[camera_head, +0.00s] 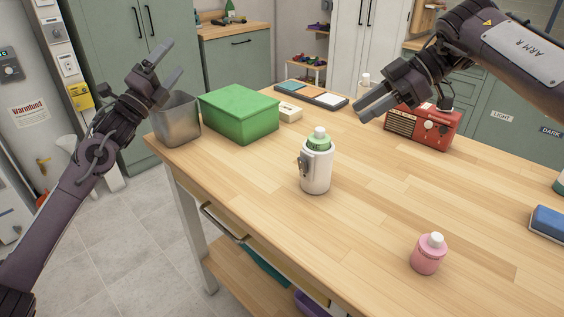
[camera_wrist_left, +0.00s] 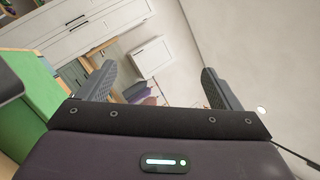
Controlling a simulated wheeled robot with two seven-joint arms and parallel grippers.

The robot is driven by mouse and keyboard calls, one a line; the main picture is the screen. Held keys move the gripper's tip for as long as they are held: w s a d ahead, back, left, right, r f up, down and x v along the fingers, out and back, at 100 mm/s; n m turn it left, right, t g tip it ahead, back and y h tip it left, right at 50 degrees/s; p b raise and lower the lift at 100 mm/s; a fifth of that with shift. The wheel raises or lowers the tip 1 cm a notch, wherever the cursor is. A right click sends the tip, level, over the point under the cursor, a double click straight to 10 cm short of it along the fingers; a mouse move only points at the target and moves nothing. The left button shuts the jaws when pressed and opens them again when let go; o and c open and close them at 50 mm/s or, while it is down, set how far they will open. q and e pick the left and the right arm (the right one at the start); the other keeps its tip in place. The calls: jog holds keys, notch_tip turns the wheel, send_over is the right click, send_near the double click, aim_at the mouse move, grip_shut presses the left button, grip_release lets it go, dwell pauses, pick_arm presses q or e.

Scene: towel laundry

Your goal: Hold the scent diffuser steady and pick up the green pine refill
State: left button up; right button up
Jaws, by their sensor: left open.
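The white scent diffuser (camera_head: 316,174) stands upright on the wooden table, with a grey clip-like part on its left side. The green refill with a white cap (camera_head: 319,140) sits in its top; its lower part is hidden inside. My left gripper (camera_head: 170,60) is open and empty, raised above the metal bin, left of the diffuser and well apart from it. Its spread fingers also show in the left wrist view (camera_wrist_left: 158,82), with nothing between them. My right gripper (camera_head: 362,109) is above the table, right of and behind the diffuser, apart from it; its finger gap is unclear.
A metal bin (camera_head: 177,122) and green box (camera_head: 239,115) stand at the table's left end. A red radio (camera_head: 424,127) is behind, near my right arm. A pink bottle (camera_head: 428,256) stands front right, a blue sponge (camera_head: 548,222) at the right edge. Table around the diffuser is clear.

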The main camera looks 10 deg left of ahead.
pick_arm(q)
jog(key=s+d+f+m+g+h, duration=0.1)
jog(key=d+f+m+g+h, duration=0.25)
jog(key=d+m, duration=0.3)
jog(key=s+d+f+m+g+h, duration=0.1)
jog(key=d+f+m+g+h, duration=0.3)
jog(key=d, duration=0.4)
jog(key=m+g, duration=0.8)
jog(key=m, duration=0.3)
send_near(317, 158)
jog(key=shift+y, duration=0.25)
jog(key=w, duration=0.1)
jog(key=w+d+f, duration=0.1)
jog(key=w+d, duration=0.1)
jog(key=w, duration=0.1)
jog(key=shift+w+f, duration=0.1)
jog(key=shift+f, duration=0.25)
jog(key=shift+d+f, duration=0.1)
jog(key=shift+d, duration=0.25)
jog(key=x, duration=0.7)
jog(key=shift+d+f, duration=0.1)
jog(key=shift+d, duration=0.05)
jog(key=shift+c, duration=0.5)
